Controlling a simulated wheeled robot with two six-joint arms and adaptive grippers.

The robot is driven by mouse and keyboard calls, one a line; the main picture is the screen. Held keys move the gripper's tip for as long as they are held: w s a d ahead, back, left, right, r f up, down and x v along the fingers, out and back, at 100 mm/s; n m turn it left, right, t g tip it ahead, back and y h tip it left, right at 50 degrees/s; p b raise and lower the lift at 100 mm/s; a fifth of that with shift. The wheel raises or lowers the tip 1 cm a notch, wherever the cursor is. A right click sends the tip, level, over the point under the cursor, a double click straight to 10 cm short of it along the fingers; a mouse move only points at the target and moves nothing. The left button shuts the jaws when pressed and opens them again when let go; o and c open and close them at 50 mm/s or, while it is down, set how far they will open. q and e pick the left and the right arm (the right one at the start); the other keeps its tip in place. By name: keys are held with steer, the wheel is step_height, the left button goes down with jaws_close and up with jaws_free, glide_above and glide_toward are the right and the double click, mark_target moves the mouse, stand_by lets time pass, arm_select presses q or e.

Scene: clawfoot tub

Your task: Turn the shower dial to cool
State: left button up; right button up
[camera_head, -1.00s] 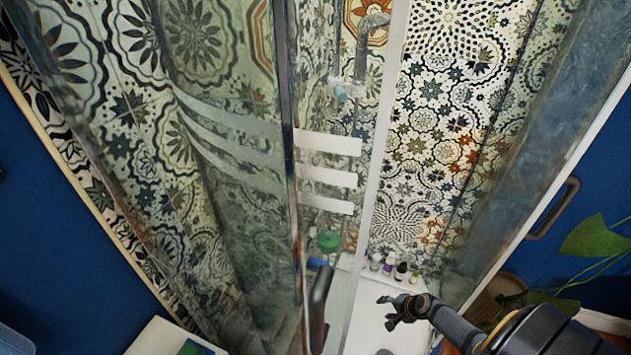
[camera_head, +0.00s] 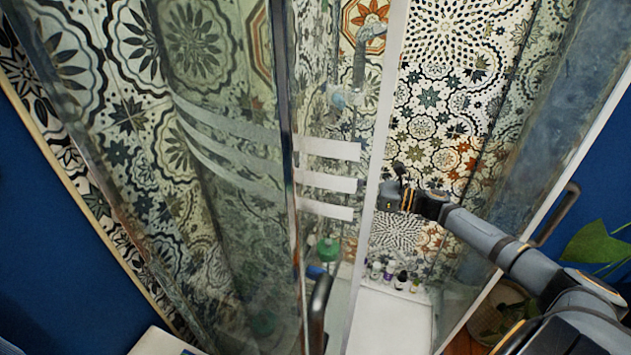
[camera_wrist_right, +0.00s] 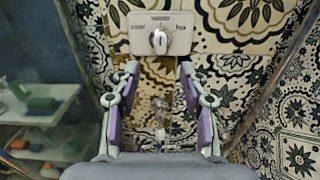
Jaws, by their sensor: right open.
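The shower dial (camera_wrist_right: 158,40) is a round knob with a pale pointer standing about upright, on a white panel (camera_wrist_right: 180,33) with small lettering on both sides. The panel is on the patterned tile wall, at the top of the right wrist view. My right gripper (camera_wrist_right: 158,70) is open and empty, its two purple-padded fingers pointing toward the panel and lying just below it in the picture, apart from the dial. In the head view my right gripper (camera_head: 392,184) is raised in the shower opening, in front of the tiles. I cannot make out the dial there. My left gripper is not in view.
Glass shower panels (camera_head: 230,190) with a dark handle (camera_head: 319,310) stand left of my right arm. Several small bottles (camera_head: 388,272) stand on a white ledge (camera_head: 385,325) below the arm. A plant (camera_head: 592,238) is at the right. A shelf (camera_wrist_right: 40,117) shows in the wrist view.

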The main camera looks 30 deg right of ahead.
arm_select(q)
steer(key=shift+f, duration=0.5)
arm_select(e)
steer(key=x, duration=1)
steer(key=shift+d+f, duration=0.1)
steer(key=shift+c, duration=0.5)
jaws_close()
